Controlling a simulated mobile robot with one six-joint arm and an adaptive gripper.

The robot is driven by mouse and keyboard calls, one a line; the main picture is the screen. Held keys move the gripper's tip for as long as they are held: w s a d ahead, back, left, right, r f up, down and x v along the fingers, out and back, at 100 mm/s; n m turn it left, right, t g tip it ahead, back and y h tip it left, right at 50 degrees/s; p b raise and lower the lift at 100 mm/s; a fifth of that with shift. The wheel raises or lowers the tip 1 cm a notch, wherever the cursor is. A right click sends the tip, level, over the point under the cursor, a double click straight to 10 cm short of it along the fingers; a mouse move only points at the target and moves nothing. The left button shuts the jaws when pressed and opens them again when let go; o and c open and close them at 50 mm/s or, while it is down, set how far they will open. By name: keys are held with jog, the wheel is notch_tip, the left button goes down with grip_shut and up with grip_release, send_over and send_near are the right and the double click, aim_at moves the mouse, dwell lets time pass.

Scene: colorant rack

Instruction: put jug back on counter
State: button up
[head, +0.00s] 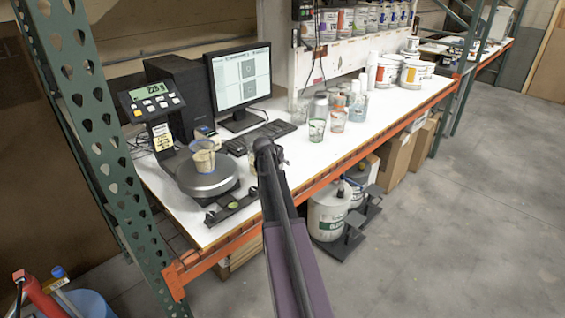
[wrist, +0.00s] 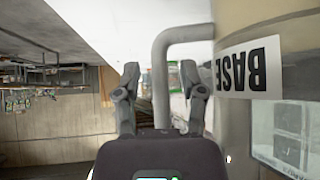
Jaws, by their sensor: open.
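The jug (head: 203,162) stands upright on the round scale pan (head: 208,183), with beige contents in its lower part. In the wrist view, which is upside down, the jug (wrist: 285,35) is close on the right, with a white BASE label and a grey handle (wrist: 160,75). My gripper (wrist: 163,75) is open, and the handle shows between its two fingers; I cannot tell whether either finger touches it. In the head view my arm ends over the counter to the right of the jug, and the fingers are hard to make out there.
The white counter (head: 375,120) has bare patches near its orange front edge. A monitor (head: 240,78), a keyboard (head: 272,129) and a scale display (head: 152,99) stand around the scale. Several cups (head: 338,113) stand right of the keyboard. A green rack post (head: 95,140) rises at left.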

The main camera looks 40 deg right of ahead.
jog(key=p+v, duration=0.8)
jog(key=v, duration=0.4)
jog(key=shift+p, duration=0.35)
dwell(0.7)
jog(key=s+a+f+n+y, duration=0.1)
jog(key=s+a+n, duration=0.3)
jog(key=a, duration=1)
jog(key=s+a+f+n+g+y, duration=0.1)
jog(key=s+a+n+y, duration=0.3)
jog(key=a, duration=1.1)
jog(key=s+a+f+n+g+y, duration=0.1)
jog(key=s+a+f+n+y, duration=0.2)
jog(key=a, duration=1.2)
jog(key=s+n, duration=0.3)
jog(key=n, duration=0.1)
jog(key=shift+w, duration=0.1)
